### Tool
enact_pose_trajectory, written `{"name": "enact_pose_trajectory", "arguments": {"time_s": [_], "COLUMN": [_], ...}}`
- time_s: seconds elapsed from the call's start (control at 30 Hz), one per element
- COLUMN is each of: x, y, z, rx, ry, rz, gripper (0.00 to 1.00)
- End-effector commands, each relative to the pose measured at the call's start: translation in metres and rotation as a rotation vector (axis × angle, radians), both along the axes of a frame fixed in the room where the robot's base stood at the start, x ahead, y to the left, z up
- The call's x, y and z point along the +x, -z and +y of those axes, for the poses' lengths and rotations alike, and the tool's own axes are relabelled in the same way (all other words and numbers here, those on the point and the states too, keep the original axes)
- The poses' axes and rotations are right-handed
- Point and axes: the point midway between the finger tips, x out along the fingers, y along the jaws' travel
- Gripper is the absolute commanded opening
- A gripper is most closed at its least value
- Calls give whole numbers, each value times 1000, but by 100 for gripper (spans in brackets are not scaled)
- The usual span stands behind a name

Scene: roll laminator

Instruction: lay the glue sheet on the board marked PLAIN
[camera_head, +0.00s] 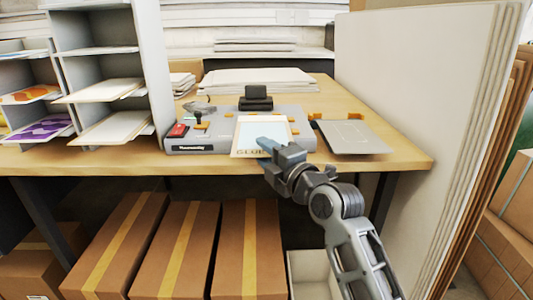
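The glue sheet (249,129) has a pale blue middle, a cream border and the word GLUE along its near edge. It is in front of the grey laminator's right half, and its near edge reaches the front of the table. My gripper (264,145) is over the sheet's lower right part, its bluish fingers overlapping it. Whether the fingers are closed on the sheet or just above it is too small to tell. I can read no PLAIN marking on any board. A flat grey plate (352,138) with faint lines lies to the right.
The laminator (200,144) has a red part (178,131) at left and a black block (256,98) behind. A shelf rack (152,60) with boards stands left. Large upright panels (430,90) stand right. Cartons (180,245) are under the table (400,157).

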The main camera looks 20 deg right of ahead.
Motion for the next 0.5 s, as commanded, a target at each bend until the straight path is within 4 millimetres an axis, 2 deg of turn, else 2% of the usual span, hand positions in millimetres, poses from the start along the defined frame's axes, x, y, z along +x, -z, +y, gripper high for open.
{"name": "enact_pose_trajectory", "arguments": {"time_s": [0.17, 0.5], "x": [-7, -58], "y": [2, 2], "z": [-2, -14], "rx": [1, 0], "ry": [1, 1], "rz": [2, 1], "gripper": [37, 37]}}
